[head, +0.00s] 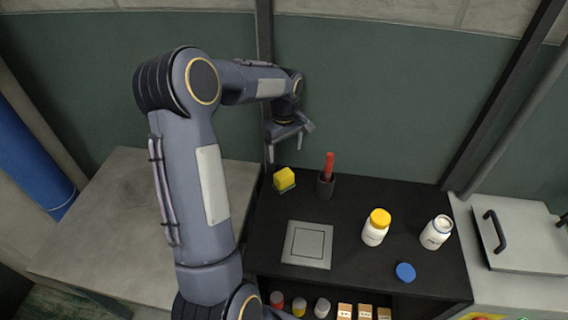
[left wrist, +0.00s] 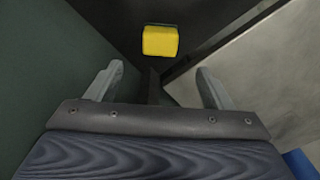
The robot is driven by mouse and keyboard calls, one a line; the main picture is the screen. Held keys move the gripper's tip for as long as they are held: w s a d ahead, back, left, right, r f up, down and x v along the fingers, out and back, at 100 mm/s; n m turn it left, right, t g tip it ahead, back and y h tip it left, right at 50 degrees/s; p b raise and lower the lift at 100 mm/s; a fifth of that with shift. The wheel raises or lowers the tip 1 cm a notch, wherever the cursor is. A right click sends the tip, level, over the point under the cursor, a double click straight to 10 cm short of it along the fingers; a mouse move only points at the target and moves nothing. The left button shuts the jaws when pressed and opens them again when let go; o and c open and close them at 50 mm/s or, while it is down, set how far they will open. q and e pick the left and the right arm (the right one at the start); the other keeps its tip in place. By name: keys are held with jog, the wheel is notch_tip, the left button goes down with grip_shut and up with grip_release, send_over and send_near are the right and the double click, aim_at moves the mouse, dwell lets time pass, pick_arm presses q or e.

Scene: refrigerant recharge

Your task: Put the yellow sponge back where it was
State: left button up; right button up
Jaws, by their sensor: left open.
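The yellow sponge (head: 284,177) sits at the back left corner of the black table, with a greenish piece under or at its lower edge. It also shows in the left wrist view (left wrist: 160,41), beyond and between the fingertips. My left gripper (head: 285,155) is open and empty, above and behind the sponge, near the green wall. Its two fingers show apart in the left wrist view (left wrist: 158,82), with nothing between them. The gripper is not touching the sponge. My right gripper is not in view.
On the black table (head: 345,270) stand a dark cup (head: 325,187) with a red-handled item, a grey square plate (head: 307,245), a yellow-capped bottle (head: 376,227), an open white bottle (head: 436,232) and a blue lid (head: 405,272). A shelf below holds small jars and boxes. A grey table adjoins left.

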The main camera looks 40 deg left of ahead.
pick_arm(q)
jog(key=s+d+r+m+t+h, duration=0.1)
jog(key=s+d+r+m+t, duration=0.2)
jog(key=s+d+r+m, duration=0.55)
jog(key=s+d+m+t+h, duration=0.1)
jog(key=s+d+m, duration=0.1)
jog(key=s+d, duration=0.3)
jog(key=s+d+m+t+h, duration=0.1)
jog(key=s+d, duration=0.4)
jog(key=s, duration=0.5)
jog(key=shift+s+d+r+m+t+h, duration=0.2)
jog(key=shift+s+d+m+t+h, duration=0.15)
jog(key=shift+m, duration=0.5)
